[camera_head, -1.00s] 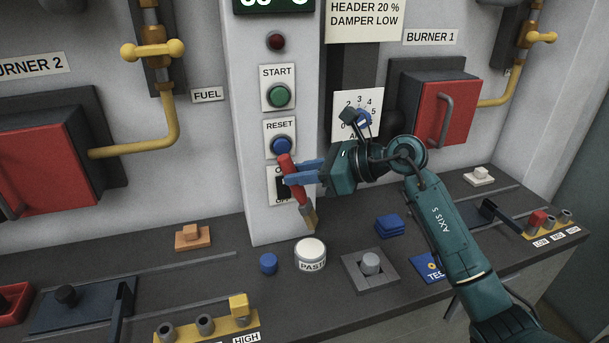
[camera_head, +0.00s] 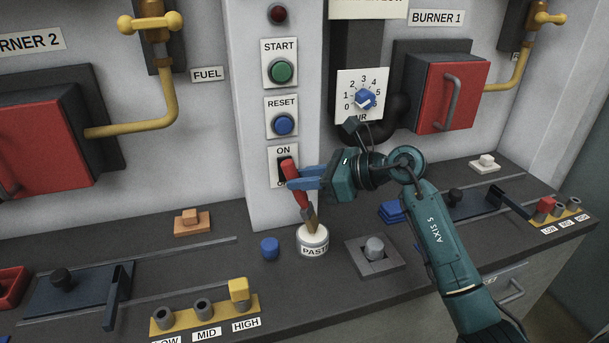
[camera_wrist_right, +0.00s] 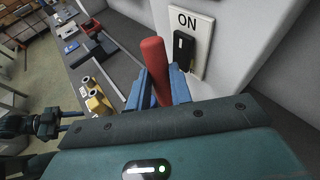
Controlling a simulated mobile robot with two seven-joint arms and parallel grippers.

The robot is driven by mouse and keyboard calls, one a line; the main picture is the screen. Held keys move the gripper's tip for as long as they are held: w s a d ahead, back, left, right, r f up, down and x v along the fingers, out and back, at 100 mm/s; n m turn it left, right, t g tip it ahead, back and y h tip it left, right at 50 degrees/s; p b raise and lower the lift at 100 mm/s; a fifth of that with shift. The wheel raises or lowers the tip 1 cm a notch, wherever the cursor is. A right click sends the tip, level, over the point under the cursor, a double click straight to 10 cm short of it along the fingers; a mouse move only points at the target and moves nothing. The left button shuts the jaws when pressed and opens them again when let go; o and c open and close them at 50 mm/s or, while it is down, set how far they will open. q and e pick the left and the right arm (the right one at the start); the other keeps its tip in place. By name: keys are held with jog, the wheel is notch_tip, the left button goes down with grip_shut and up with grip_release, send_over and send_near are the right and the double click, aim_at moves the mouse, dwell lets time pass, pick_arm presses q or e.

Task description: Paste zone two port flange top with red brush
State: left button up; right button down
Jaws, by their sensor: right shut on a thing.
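My right gripper (camera_head: 299,181) is shut on the red brush (camera_head: 291,184) by its red handle. The brush is slightly tilted, and its bristle end (camera_head: 312,222) is at the white top of the paste pot (camera_head: 314,241); whether it dips in cannot be told. The handle also shows in the right wrist view (camera_wrist_right: 156,70) between the blue fingers. The burner 2 port has a red door (camera_head: 45,148) in a dark flange (camera_head: 100,125) at the left. My left gripper (camera_wrist_right: 68,121) shows small in the right wrist view, its fingers apart and empty.
A blue cap (camera_head: 269,248) stands left of the pot, and a grey block with a knob (camera_head: 373,255) right of it. The ON switch plate (camera_head: 283,157) is just behind the brush. A yellow pipe (camera_head: 140,129) runs to the burner 2 port.

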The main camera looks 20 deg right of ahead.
dwell(0.7)
jog(key=shift+f+b, duration=0.65)
jog(key=shift+f, duration=0.1)
dwell(1.4)
jog(key=shift+r+p, duration=0.55)
jog(key=shift+r, duration=0.2)
jog(key=shift+r+p, duration=1.75)
jog(key=shift+r, duration=1.2)
